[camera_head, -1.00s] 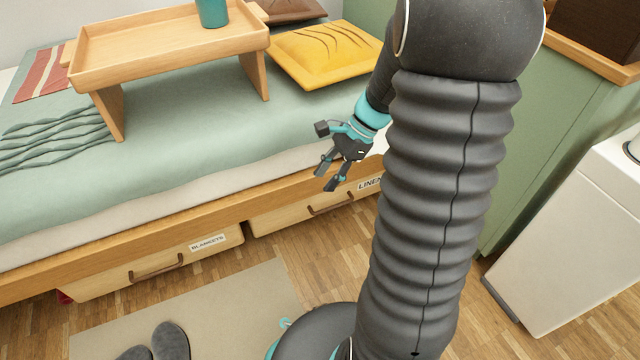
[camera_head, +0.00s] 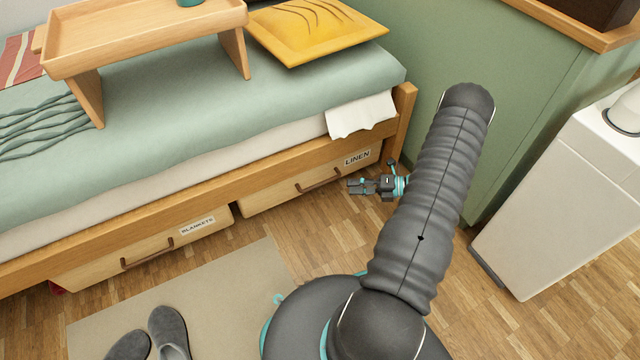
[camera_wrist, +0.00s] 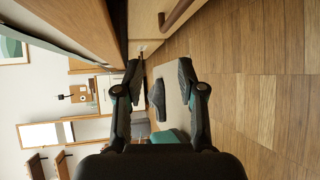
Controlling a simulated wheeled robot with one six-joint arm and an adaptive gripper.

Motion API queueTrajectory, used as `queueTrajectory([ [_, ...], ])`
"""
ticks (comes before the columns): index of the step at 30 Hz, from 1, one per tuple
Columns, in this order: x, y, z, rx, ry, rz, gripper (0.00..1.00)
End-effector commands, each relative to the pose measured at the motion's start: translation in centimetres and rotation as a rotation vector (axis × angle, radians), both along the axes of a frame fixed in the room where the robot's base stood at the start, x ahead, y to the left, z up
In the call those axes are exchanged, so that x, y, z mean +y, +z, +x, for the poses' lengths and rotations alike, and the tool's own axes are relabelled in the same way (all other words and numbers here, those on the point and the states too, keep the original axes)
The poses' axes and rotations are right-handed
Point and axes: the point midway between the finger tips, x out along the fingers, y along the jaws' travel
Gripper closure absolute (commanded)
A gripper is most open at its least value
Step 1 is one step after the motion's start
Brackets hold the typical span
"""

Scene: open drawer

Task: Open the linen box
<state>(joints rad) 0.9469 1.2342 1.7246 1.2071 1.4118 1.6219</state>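The linen box (camera_head: 275,196) is a light wooden drawer under the bed's right end, with a LINEN label (camera_head: 357,158) and a brown bar handle (camera_head: 317,181). Its front sits close under the bed rail, with no opening visible. My gripper (camera_head: 352,186) is beside the front's right part, right of the handle and apart from it, pointing left. In the wrist view my gripper (camera_wrist: 160,76) has its fingers spread with nothing between them. A brown handle (camera_wrist: 177,14) on a wooden front shows there at the top, outside the fingers.
The blankets box (camera_head: 150,250) is left of the linen box. A beige rug (camera_head: 235,290) with grey slippers (camera_head: 168,330) lies in front. A white bin (camera_head: 550,200) stands at right by a green cabinet (camera_head: 465,60). The wooden floor before the linen box is clear.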

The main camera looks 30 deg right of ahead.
Motion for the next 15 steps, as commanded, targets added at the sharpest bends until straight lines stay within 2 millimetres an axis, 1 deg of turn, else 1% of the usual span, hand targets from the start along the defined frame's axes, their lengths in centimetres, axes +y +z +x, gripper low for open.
queueTrajectory([
  [1, -0.5, -1.0, -0.1, 0.042, -0.051, 0.062, 0.61],
  [3, -1.1, -1.8, -0.1, 0.092, -0.107, 0.135, 0.61],
  [8, -1.7, -2.7, 0.1, 0.146, -0.168, 0.221, 0.61],
  [11, -1.3, -2.9, 0.5, 0.153, -0.173, 0.231, 0.61],
  [15, 0.2, -3.1, 1.8, 0.154, -0.169, 0.232, 0.61],
])
